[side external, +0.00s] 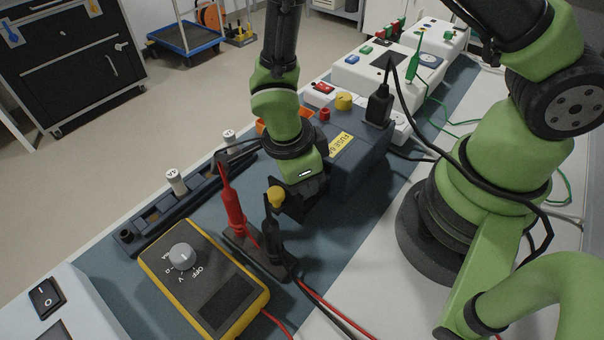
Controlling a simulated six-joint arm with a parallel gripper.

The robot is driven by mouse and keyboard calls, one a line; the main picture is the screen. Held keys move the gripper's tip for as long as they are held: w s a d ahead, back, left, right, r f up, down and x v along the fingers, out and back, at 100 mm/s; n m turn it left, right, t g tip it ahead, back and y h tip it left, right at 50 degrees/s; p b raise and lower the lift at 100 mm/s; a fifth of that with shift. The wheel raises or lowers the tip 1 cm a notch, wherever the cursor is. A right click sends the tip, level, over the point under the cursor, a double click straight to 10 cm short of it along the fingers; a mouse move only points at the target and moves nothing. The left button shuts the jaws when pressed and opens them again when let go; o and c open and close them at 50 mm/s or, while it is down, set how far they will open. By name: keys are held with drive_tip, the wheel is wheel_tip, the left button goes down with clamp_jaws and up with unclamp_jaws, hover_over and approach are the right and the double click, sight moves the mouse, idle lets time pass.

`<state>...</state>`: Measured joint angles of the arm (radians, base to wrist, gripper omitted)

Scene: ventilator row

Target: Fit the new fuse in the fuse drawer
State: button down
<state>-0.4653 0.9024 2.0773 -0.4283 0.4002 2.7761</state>
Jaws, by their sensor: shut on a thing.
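The fuse drawer's housing is a blue-grey box (362,160) with a yellow label reading "FUSE" (341,145). My gripper (291,196) points down at the box's near left end, low over the mat. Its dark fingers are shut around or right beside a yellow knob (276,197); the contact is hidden. Dark parts around the knob blend together, so I cannot tell how far the drawer is out. Two white labelled fuses stand in the dark rack (150,226): one near (176,181), one farther back (229,138). I cannot tell which is new.
Red (233,205) and black (271,235) probes stand in a holder close in front of my gripper. A yellow multimeter (203,278) lies nearer the camera. A black plug (379,105) with a cable stands on the box. White ventilator units (388,72) line the back.

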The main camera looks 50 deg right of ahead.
idle(0.4)
drive_tip(key=c, duration=0.9)
unclamp_jaws()
drive_tip(key=s+d+r+n+t+y, duration=0.1)
drive_tip(key=d+r+n+t+y, duration=0.2)
drive_tip(key=r+n, duration=1.15)
drive_tip(key=s+d+r+n+t, duration=0.2)
drive_tip(key=s+r, duration=0.1)
drive_tip(key=r, duration=0.3)
drive_tip(key=s+d+r+n+t+y, duration=0.1)
drive_tip(key=s+r+n+t, duration=0.2)
drive_tip(key=r, duration=0.4)
drive_tip(key=shift+s+d+r, duration=0.2)
drive_tip(key=shift+s+d, duration=0.15)
drive_tip(key=shift+s, duration=0.4)
